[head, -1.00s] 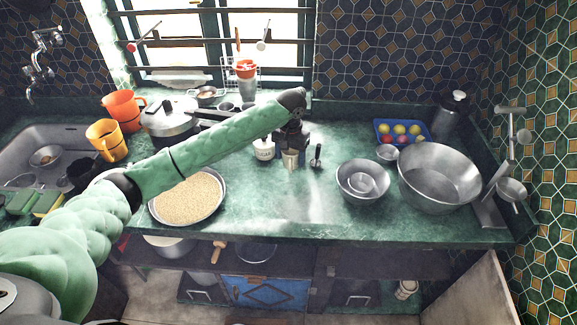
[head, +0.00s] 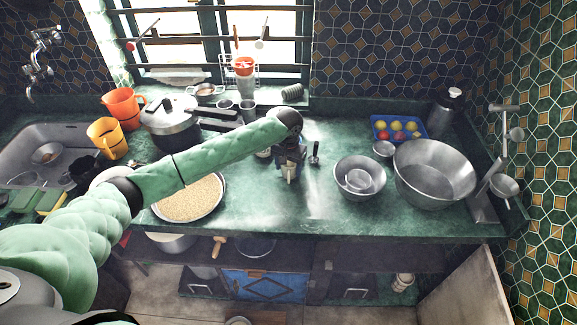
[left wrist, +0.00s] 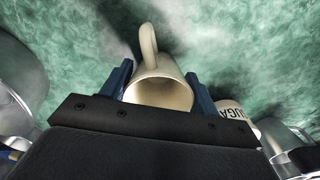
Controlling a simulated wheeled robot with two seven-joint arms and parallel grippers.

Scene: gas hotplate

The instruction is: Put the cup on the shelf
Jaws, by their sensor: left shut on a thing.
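The cream cup (left wrist: 158,92) is between the two blue fingers of my left gripper (left wrist: 160,84) in the left wrist view. Its handle points up in that picture and its open mouth faces the camera. In the head view the left gripper (head: 289,164) is over the middle of the green counter, shut on the cup (head: 289,173), which is mostly hidden by the gripper. I cannot tell whether the cup touches the counter. A dark shelf (head: 325,259) runs under the counter. My right gripper is not in view.
A white sugar jar (left wrist: 230,107) stands close beside the gripper. A plate of grain (head: 190,200) lies to the left. Metal bowls (head: 436,175) and a blue tray (head: 399,130) stand to the right. The counter front edge (head: 340,237) is clear.

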